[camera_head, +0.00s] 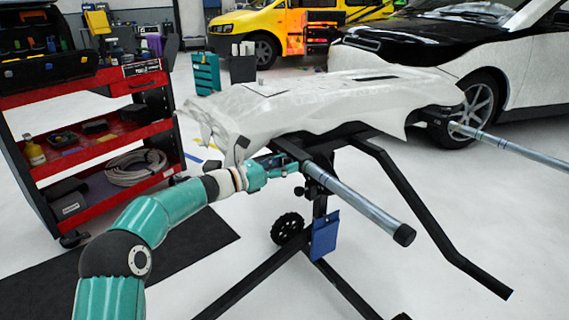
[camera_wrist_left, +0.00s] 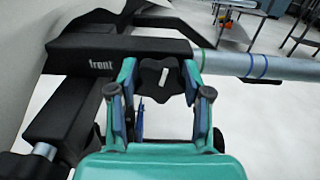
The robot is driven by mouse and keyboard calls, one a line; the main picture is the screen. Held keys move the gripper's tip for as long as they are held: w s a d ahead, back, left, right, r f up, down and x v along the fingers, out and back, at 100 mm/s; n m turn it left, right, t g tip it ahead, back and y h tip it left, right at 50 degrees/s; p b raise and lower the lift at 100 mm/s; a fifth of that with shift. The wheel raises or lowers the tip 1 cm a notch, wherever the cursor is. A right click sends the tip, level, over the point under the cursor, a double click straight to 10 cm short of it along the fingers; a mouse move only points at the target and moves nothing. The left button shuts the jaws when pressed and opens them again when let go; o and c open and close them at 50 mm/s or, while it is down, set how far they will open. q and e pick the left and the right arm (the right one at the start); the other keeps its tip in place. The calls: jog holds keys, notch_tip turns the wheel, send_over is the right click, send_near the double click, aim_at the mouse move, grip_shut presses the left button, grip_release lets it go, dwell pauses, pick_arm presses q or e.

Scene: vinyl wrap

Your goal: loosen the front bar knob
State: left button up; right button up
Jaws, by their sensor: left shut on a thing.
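The front bar knob (camera_wrist_left: 162,80) is a black, lobed knob with a white mark, seen in the left wrist view beside a black tube labelled "front" (camera_wrist_left: 101,65). My left gripper (camera_wrist_left: 160,84) has its teal fingers on either side of the knob and is shut on it. In the head view my left gripper (camera_head: 272,165) reaches the stand's near side, where the knob itself is too small to make out. The silver front bar (camera_head: 362,206) runs out from the black tube to a black end cap. My right gripper is not in view.
A black wheeled stand (camera_head: 393,184) carries a white-wrapped panel (camera_head: 310,104) just above my left gripper. A second silver bar (camera_head: 515,148) sticks out at the right. A red tool cart (camera_head: 100,145) stands at the left, with cars behind. The floor at front right is clear.

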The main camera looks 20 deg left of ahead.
pick_arm(q)
jog(key=n+p, duration=0.3)
jog(key=n, duration=0.2)
jog(key=shift+r, duration=0.1)
jog(key=n+p, duration=0.3)
jog(key=n, duration=0.1)
jog(key=shift+w+a+n, duration=0.1)
jog(key=shift+a+n, duration=0.05)
jog(key=shift+n, duration=0.15)
jog(key=n+p, duration=0.3)
jog(key=n, duration=0.1)
jog(key=n+p, duration=0.3)
jog(key=n, duration=0.2)
jog(key=shift+a, duration=0.15)
jog(key=n+p, duration=0.1)
jog(key=n, duration=0.2)
jog(key=shift+f+n+p, duration=0.25)
jog(key=shift+n+p, duration=0.05)
jog(key=shift+p, duration=0.05)
jog(key=n+p, duration=0.2)
jog(key=n, duration=0.2)
jog(key=shift+f+n, duration=0.1)
jog(key=shift+n, duration=0.2)
jog(key=n+p, duration=0.1)
jog(key=n, duration=0.3)
jog(key=shift+f, duration=0.1)
jog(key=shift+f+n+p, duration=0.15)
jog(key=shift+n+p, duration=0.4)
jog(key=shift+n, duration=1.45)
jog(key=shift+f, duration=0.1)
